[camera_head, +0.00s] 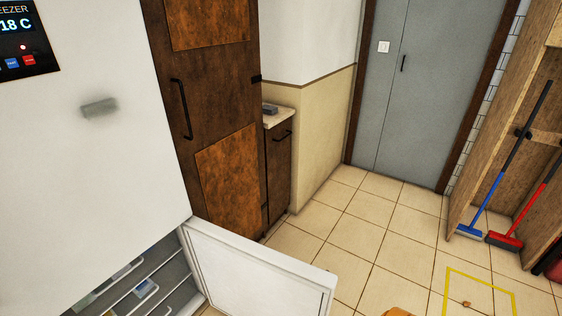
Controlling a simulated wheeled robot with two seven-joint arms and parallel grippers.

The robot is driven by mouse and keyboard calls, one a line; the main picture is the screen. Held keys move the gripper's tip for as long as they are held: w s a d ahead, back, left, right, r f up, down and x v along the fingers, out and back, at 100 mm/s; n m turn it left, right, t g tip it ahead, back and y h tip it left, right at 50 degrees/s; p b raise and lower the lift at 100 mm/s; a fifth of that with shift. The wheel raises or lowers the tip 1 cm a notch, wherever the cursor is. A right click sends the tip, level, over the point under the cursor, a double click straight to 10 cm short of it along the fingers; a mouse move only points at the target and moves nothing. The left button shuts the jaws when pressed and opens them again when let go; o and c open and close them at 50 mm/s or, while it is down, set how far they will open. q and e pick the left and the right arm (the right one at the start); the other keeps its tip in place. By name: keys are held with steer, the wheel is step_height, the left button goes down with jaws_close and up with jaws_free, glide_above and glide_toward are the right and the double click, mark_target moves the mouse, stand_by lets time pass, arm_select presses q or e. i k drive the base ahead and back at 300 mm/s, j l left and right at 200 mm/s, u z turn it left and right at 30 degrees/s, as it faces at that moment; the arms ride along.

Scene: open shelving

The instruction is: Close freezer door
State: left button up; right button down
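The white freezer (110,160) fills the left side of the head view, with a dark display panel (26,42) at its top left. Its lower door (258,275) stands open and swings out to the right, with its inner side facing me. Inside the opening are grey shelves or drawers (160,283) with a few packages. The lower part of the door and opening is cut off by the frame. Neither of my grippers is in view.
A tall brown cabinet (205,90) stands beyond the freezer, beside a low counter (279,120). A grey door (425,90) is at the back. Blue and red brooms (470,231) lean in wooden shelving at the right. The tiled floor (385,235) in the middle is mostly clear.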

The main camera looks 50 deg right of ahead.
mark_target(240, 276)
steer(key=k+l+u, duration=0.15)
steer(key=l, duration=0.3)
steer(key=l+u, duration=0.15)
steer(key=l, duration=0.3)
steer(key=k+l+u, duration=0.15)
steer(key=l, duration=0.3)
steer(key=k+l+u, duration=0.1)
steer(key=k+l, duration=0.15)
steer(key=l, duration=0.15)
steer(key=k+l+u, duration=0.15)
steer(key=l, duration=0.25)
steer(key=k+l+u, duration=0.15)
steer(key=l, duration=0.25)
steer(key=l+u, duration=0.25)
steer(key=l, duration=0.5)
steer(key=l+u, duration=0.2)
steer(key=l, duration=0.55)
steer(key=k, duration=0.05)
